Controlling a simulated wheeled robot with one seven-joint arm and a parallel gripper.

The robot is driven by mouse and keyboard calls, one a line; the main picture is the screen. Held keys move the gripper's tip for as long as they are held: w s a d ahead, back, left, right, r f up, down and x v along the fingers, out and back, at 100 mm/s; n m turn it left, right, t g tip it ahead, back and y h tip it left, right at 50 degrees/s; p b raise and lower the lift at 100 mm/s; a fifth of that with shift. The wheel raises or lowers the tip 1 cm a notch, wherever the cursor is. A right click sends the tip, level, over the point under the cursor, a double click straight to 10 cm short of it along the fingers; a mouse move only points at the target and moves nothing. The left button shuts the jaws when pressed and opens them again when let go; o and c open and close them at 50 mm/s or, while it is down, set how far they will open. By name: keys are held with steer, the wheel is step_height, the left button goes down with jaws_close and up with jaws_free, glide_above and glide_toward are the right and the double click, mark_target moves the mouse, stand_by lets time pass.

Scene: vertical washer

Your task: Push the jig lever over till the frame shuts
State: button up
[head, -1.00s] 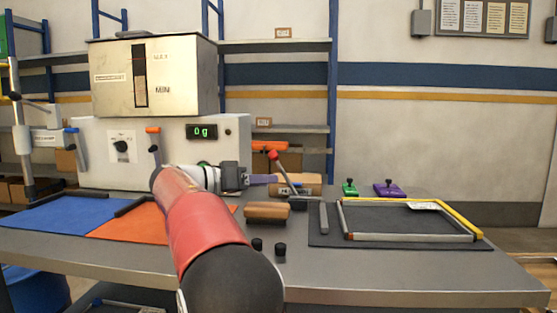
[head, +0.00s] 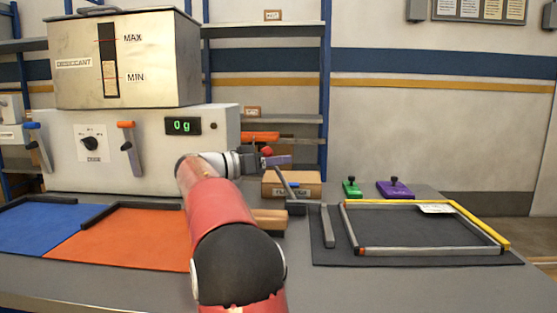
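The jig lever (head: 286,185) is a thin grey rod with a red knob (head: 266,152), tilted to the left, its foot beside the dark jig mat. The frame (head: 430,249) lies on the mat: grey bars with a yellow bar along the right and part of the back. A separate grey bar (head: 327,226) lies just left of the frame. My gripper (head: 277,161) is at the upper part of the lever, just below and right of the knob in the picture. A purple finger shows; whether it touches the rod, and the finger gap, I cannot tell.
A cardboard box (head: 291,186) and green (head: 352,187) and purple (head: 395,190) knobbed blocks stand behind. A large dispenser (head: 137,150) reading 0 g is at left. Orange (head: 120,236) and blue (head: 38,228) mats lie in front of it. My arm hides part of a wooden block (head: 270,222).

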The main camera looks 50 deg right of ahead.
steer(key=shift+s+d, duration=0.1)
steer(key=shift+d, duration=0.15)
jaws_close()
stand_by(0.3)
